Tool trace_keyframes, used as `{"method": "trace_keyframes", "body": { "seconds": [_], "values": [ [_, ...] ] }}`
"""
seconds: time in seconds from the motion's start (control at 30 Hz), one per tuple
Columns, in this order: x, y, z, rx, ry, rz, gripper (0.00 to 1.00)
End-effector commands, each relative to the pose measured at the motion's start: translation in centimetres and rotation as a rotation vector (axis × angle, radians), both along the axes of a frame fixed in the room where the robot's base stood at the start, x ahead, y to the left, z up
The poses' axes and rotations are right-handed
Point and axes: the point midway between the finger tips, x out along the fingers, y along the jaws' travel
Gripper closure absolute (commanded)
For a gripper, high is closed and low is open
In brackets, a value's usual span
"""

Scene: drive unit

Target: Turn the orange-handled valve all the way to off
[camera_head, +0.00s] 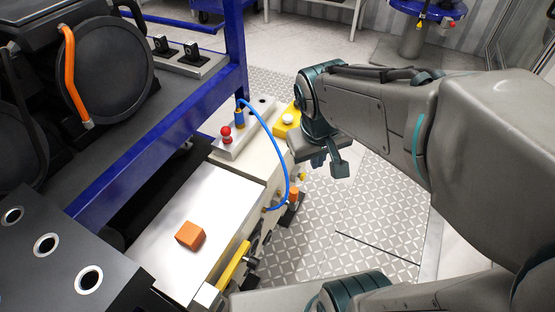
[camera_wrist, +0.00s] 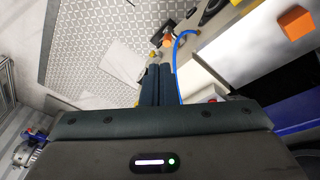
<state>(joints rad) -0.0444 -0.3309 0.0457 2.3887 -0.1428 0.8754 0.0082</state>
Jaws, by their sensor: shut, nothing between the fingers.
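A small orange part on a black fitting, likely the orange-handled valve (camera_head: 293,196), sits low on the side of the cream drive unit (camera_head: 272,160), just past the blue hose. It also shows in the wrist view (camera_wrist: 167,40), beyond my fingertips. It is too small to tell its handle angle. My gripper (camera_head: 338,167) is above and to the right of it in the head view, over the patterned floor. In the wrist view my gripper (camera_wrist: 158,68) has its fingers together and empty, apart from the valve.
A blue hose (camera_head: 284,160) arcs down the unit's side near the valve. An orange block (camera_head: 190,235) lies on the white top (camera_head: 215,205). A yellow bar (camera_head: 234,265) runs along the front edge. A blue frame (camera_head: 150,115) stands left. The patterned floor (camera_head: 370,205) is open.

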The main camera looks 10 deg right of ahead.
Motion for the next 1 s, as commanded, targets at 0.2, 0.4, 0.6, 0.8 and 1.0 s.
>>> {"method": "trace_keyframes", "body": {
  "seconds": [0.2, 0.4, 0.6, 0.8, 1.0],
  "values": [
    [3.4, 0.5, -8.4, -0.082, 0.026, 0.103, 1.0],
    [6.5, 1.2, -14.7, -0.149, 0.045, 0.196, 1.0],
    [9.7, 2.2, -21.4, -0.211, 0.059, 0.292, 1.0],
    [12.5, 3.4, -27.6, -0.264, 0.07, 0.384, 1.0],
    [14.4, 4.4, -31.3, -0.297, 0.075, 0.445, 1.0]
  ]
}}
